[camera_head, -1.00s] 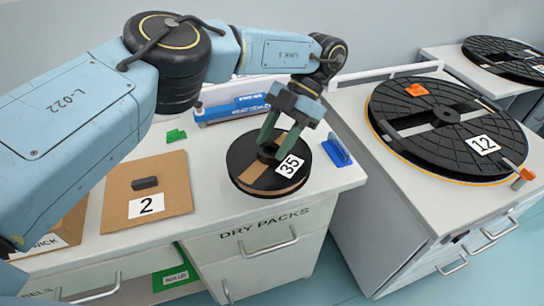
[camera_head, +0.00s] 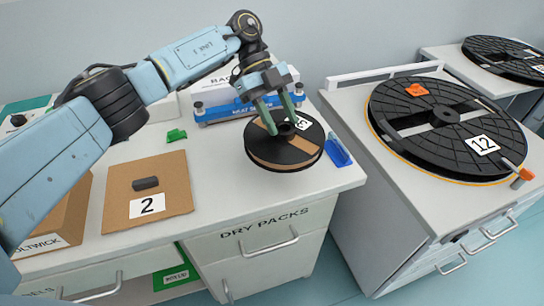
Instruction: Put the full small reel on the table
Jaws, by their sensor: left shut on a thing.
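The small reel (camera_head: 265,145) is a black disc with a brown winding and a white number label, partly hidden by the fingers. My left gripper (camera_head: 282,127) is shut on it near its hub from above. The reel is slightly tilted and appears raised a little over the white worktop (camera_head: 225,200) of the drawer unit marked DRY PACKS. My right gripper is not in view.
A blue sealer (camera_head: 222,112) stands behind the reel, and a blue block (camera_head: 337,152) lies right of it. A brown board (camera_head: 118,192) with a dark block (camera_head: 145,183) and label 2 lies left. A green piece (camera_head: 176,135) lies between. A large reel (camera_head: 400,150) labelled 12 occupies the right cabinet.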

